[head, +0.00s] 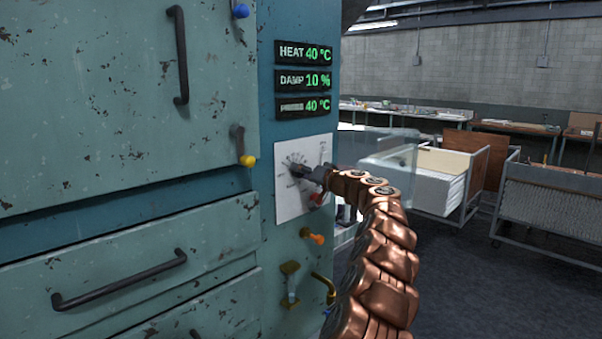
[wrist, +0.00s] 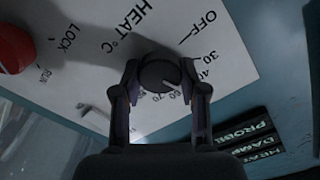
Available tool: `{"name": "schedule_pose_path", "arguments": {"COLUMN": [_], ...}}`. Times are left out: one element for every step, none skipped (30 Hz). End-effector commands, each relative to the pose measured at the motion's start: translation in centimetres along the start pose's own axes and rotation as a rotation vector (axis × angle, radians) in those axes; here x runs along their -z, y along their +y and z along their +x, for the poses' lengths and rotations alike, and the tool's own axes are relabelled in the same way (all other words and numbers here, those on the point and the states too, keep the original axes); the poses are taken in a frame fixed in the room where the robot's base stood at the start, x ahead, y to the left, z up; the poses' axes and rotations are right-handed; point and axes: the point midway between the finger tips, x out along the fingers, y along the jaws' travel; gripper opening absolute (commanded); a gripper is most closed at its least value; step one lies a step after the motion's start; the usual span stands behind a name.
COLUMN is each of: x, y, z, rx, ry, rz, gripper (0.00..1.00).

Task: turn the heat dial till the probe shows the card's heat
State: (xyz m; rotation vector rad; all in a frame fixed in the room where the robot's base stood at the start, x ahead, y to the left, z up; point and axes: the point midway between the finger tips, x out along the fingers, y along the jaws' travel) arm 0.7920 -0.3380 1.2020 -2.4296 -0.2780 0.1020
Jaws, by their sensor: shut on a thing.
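The heat dial (wrist: 158,74) is a dark round knob on a white scale plate (wrist: 100,65) marked HEAT °C, OFF, 30, 40 and higher numbers. The pale mark on the dial points toward the numbers, but the exact value is unclear. My gripper (wrist: 160,84) is shut on the dial, one finger on each side; it also shows in the head view (head: 303,171). The HEAT readout (head: 305,53) shows 40 °C. The probe readout (head: 305,106) shows 40 °C, its label dim. I cannot make out a card with a heat on it.
The DAMP readout (head: 304,81) shows 10 %. A red knob (wrist: 14,46) sits beside LOCK and RUN marks. An orange-tipped lever (head: 312,237) and a brass lever (head: 290,283) stick out below the plate. Carts (head: 445,180) stand to the right; the floor before them is open.

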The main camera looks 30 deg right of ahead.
Motion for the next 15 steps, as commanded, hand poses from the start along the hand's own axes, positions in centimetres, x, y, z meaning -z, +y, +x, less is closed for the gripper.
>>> {"name": "schedule_pose_path", "arguments": {"x": [-0.01, -0.01, 0.00, 0.00, 0.01, 0.02, 0.03, 0.04, 0.04, 0.05, 0.06, 0.08, 0.09, 0.10, 0.12], "y": [0.05, 0.05, 0.04, 0.05, 0.05, 0.04, 0.05, 0.06, 0.07, 0.07, 0.07, 0.08, 0.08, 0.09, 0.09], "z": [0.00, 0.00, 0.00, 0.00, 0.00, 0.00, -0.01, -0.01, -0.02, -0.02, -0.02, -0.03, -0.03, -0.04, -0.04], "rx": [-0.001, -0.001, 0.000, -0.001, 0.000, 0.000, 0.000, 0.000, 0.000, -0.001, 0.000, -0.001, 0.000, -0.001, -0.001], "ry": [0.000, 0.000, 0.000, 0.000, 0.001, 0.001, 0.001, 0.001, 0.001, 0.001, 0.001, 0.001, 0.001, 0.001, 0.001], "rz": [0.016, 0.028, 0.048, 0.063, 0.082, 0.109, 0.130, 0.154, 0.187, 0.214, 0.241, 0.278, 0.307, 0.335, 0.374], "gripper": [0.08, 0.08, 0.08, 0.08, 0.08, 0.08, 0.08, 0.08, 0.08, 0.08, 0.08, 0.08, 0.08, 0.08, 0.08]}}
